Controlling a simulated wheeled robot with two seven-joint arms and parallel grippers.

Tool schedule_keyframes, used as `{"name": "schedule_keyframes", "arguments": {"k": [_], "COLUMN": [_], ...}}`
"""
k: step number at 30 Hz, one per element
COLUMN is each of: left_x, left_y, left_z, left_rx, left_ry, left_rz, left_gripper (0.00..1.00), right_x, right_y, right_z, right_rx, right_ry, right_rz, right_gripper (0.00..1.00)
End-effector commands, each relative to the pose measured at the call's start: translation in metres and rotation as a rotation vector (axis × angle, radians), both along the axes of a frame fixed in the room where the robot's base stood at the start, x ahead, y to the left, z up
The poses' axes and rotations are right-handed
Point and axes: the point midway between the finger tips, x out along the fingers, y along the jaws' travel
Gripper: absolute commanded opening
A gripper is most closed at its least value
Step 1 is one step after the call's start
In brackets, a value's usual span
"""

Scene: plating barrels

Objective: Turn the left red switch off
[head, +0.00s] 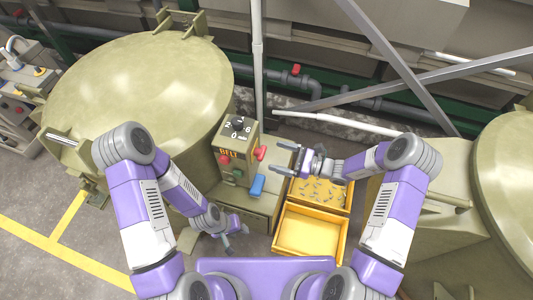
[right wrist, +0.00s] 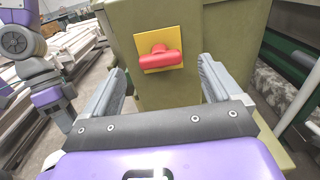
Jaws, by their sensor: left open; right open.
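An olive control box (head: 240,148) has a black dial on top and the word BELT on its front. A small red part (head: 224,159) shows at the front's left, too small to make out. A larger red switch (head: 261,152) sticks out from the box's right side. In the right wrist view a red switch (right wrist: 160,58) lies crosswise on a yellow plate, ahead of my fingers. My right gripper (head: 284,158) is open and empty, facing the box's right side, apart from the switch. My left gripper (head: 236,239) is open and empty, low in front of the box's stand.
A blue handle (head: 257,186) sits below the box's right side. Two yellow bins (head: 310,235) stand to the right, the far one holding small parts. A big olive barrel (head: 135,85) is at left, another (head: 505,170) at right. Pipes and metal bars run behind.

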Motion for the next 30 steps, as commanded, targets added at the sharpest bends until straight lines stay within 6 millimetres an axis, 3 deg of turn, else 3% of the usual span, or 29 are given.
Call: {"name": "schedule_keyframes", "arguments": {"k": [3, 9, 20, 30], "left_x": [0.000, 0.000, 0.000, 0.000], "left_y": [0.000, 0.000, 0.000, 0.000], "left_z": [-0.006, -0.010, -0.010, -0.010], "left_rx": [0.000, 0.000, 0.000, 0.000], "left_ry": [0.000, 0.000, 0.000, 0.000], "left_rz": [0.000, 0.000, 0.000, 0.000], "left_gripper": [0.43, 0.43, 0.43, 0.43], "right_x": [0.006, 0.013, 0.015, 0.015], "right_y": [0.021, 0.044, 0.050, 0.049], "right_z": [-0.001, -0.001, -0.001, -0.001], "right_rx": [0.000, -0.001, -0.003, -0.003], "right_ry": [0.000, 0.000, 0.001, 0.001], "right_rz": [0.004, 0.004, 0.002, 0.003], "right_gripper": [0.92, 0.92, 0.92, 0.41]}}
